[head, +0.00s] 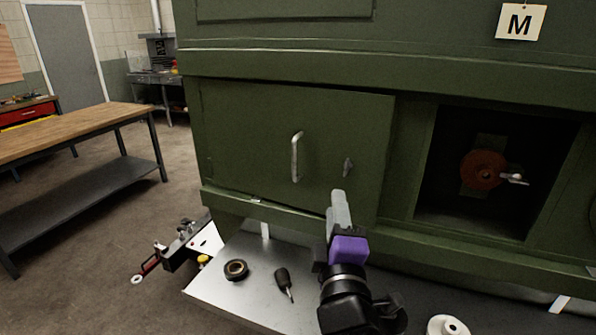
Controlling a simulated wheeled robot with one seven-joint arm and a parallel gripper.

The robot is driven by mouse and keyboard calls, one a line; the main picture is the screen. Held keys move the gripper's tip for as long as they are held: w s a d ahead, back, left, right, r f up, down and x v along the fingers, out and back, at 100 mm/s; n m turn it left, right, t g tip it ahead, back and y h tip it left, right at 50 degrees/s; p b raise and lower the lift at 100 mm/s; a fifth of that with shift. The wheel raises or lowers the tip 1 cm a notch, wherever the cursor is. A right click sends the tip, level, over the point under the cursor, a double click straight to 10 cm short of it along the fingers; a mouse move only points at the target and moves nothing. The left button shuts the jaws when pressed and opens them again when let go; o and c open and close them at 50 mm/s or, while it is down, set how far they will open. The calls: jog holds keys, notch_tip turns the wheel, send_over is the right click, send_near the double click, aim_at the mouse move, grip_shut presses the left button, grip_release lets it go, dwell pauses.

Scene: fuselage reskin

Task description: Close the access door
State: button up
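The access door (250,130) is a flat green panel in the green fuselage wall, left of an open square recess.
The recess (470,215) holds a red-brown disc (483,170) with a small lever. Below, a metal shelf (215,285) carries a dark ring (236,269), a dark-handled tool (283,281) and a white round part (447,325). A wooden workbench (80,130) stands left, with open floor between.

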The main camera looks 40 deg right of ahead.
aim_at(294, 156)
jog(key=w+a+r+m+g+h+b, duration=0.1)
jog(key=w+a+r+m+g+b, duration=0.15)
jog(key=w+a+r+m, duration=0.85)
jog(key=shift+w+d+f+m+g+h+p, duration=0.15)
jog(key=shift+w+d+f+m+g+p, duration=0.2)
jog(key=shift+d+f+m, duration=0.85)
jog(key=shift+w+d+f+m+g+h+p, duration=0.15)
jog(key=shift+d+f+m+g, duration=0.3)
jog(key=shift+d+m, duration=1.45)
jog(key=shift+w+d+f+m+g+h+p, duration=0.1)
jog(key=shift+w+d+f+m+g+p, duration=0.2)
jog(key=shift+d+f+m, duration=1.25)
jog(key=shift+d+r+n, duration=0.55)
jog(key=shift+r, duration=0.1)
jog(key=shift+c, duration=0.4)
grip_shut()
jog(key=shift+d, duration=0.1)
